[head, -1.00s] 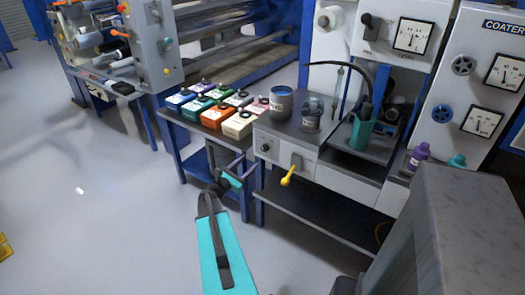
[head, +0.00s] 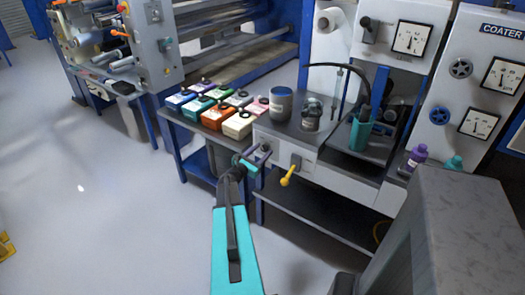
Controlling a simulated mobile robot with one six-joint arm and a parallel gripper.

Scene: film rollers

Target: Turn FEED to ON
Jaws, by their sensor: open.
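My arm, teal with a dark strip, reaches up from the bottom centre of the head view. My gripper (head: 256,160) is open, with its fingers at the left end of the grey front panel (head: 308,172) of the coating bench. The fingers cover most of a small dark knob (head: 265,147) there; I cannot tell whether they touch it. To the right, a yellow-handled lever (head: 289,177) hangs tilted down and left from a dark mount on the same panel. No FEED or ON label is readable, so I cannot tell which control is FEED.
A dark can (head: 281,103) and a glass jar (head: 312,112) stand on the bench top above the panel. Several coloured containers (head: 237,125) stand on the side table to the left. A dark lower shelf (head: 325,222) juts out below. The floor at left is clear.

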